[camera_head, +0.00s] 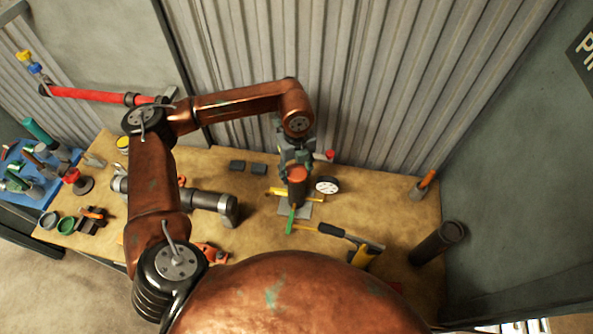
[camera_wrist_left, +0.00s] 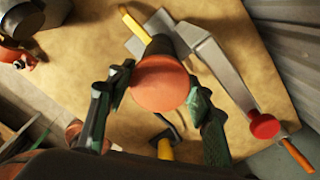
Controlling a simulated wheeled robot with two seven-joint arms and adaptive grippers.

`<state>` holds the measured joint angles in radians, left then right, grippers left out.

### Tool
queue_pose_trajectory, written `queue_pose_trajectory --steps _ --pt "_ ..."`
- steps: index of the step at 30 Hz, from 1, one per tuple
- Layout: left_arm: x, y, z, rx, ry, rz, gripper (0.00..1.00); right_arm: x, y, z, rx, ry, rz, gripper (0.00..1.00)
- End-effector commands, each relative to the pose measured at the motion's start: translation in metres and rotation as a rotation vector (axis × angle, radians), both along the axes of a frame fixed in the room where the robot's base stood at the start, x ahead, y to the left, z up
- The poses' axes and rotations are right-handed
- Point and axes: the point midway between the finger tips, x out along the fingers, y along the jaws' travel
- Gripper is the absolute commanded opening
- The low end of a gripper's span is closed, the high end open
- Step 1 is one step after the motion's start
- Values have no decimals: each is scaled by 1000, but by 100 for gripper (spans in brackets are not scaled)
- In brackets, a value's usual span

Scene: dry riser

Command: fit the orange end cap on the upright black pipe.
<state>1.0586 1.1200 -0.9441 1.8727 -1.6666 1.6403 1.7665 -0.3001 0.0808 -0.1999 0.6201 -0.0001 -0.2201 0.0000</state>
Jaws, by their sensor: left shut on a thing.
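My left gripper (camera_head: 296,160) is shut on the orange end cap (camera_head: 297,174), with its green-grey fingers on either side. In the left wrist view the cap (camera_wrist_left: 160,82) shows its round face between the fingertips (camera_wrist_left: 160,92). The upright black pipe (camera_head: 297,194) stands on a grey plate (camera_head: 283,212) directly under the cap; its dark side also shows behind the cap in the left wrist view (camera_wrist_left: 158,46). The cap hides the pipe's top, so I cannot tell whether it is seated or only resting there. My right gripper is not in view.
A hammer (camera_head: 340,235) lies in front. A dark open tube (camera_head: 437,242) stands at the right. Corrugated metal wall rises behind the bench (camera_head: 385,205).

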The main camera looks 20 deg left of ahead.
Motion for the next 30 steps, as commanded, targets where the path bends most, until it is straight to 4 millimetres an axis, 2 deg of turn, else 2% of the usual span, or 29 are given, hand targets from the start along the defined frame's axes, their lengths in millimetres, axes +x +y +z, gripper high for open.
queue_pose_trajectory --steps 1,2,10,21,26,30 --pt "0 0 -2 -1 -1 0 17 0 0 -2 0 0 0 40" --pt "0 0 -1 -1 -1 0 48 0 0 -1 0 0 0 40" --pt "0 0 -1 -1 -1 0 67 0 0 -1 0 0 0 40" --pt "0 0 5 1 -1 0 68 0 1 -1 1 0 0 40" --pt "1 0 29 1 -4 0 68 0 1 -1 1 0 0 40" --pt "1 0 59 0 -4 0 68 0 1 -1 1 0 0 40"
